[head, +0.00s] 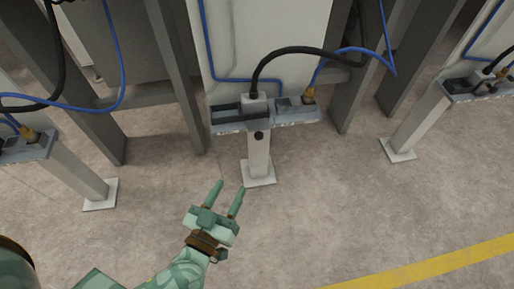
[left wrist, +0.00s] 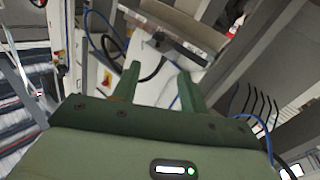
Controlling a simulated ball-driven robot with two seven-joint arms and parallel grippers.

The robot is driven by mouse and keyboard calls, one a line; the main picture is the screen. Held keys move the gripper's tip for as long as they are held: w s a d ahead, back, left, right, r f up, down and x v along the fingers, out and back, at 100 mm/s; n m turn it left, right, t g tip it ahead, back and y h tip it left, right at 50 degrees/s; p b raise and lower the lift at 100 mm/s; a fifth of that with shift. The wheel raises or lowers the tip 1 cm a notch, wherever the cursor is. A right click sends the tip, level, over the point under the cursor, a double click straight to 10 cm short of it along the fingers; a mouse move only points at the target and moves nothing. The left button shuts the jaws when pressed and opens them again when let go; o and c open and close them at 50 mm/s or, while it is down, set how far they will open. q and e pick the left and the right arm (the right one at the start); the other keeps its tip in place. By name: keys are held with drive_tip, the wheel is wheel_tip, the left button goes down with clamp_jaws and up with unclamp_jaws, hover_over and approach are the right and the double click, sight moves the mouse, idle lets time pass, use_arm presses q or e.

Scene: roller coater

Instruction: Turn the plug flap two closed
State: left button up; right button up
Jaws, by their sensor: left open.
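A grey plug bracket (head: 292,118) sits on a short white post (head: 259,160) at the centre of the head view. A light grey plug block (head: 254,106) with a black cable stands on its left half, and a brass-coloured connector (head: 308,97) with a blue cable is at its right. I cannot tell which part is plug flap two, or how far it is open. My left gripper (head: 230,187) is open and empty, in front of and below the bracket, its fingers pointing towards the post. In the left wrist view the open fingers (left wrist: 160,70) show with nothing between them. My right gripper is not in view.
Similar brackets stand at the left (head: 28,146) and right (head: 470,88) on posts. A black cable (head: 300,50) and blue cables (head: 203,30) loop around the central bracket. Grey frame legs (head: 180,100) stand behind. The concrete floor (head: 330,220) in front is clear, with a yellow line (head: 430,263).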

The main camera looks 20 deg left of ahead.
sight(257, 139)
use_arm(q)
drive_tip(key=w+b, duration=0.4)
drive_tip(key=w, duration=1.2)
drive_tip(key=shift+a, duration=0.15)
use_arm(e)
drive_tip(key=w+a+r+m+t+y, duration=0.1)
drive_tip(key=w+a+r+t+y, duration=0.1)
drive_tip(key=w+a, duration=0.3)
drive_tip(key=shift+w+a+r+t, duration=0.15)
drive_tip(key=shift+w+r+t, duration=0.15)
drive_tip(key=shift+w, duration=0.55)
use_arm(q)
clamp_jaws()
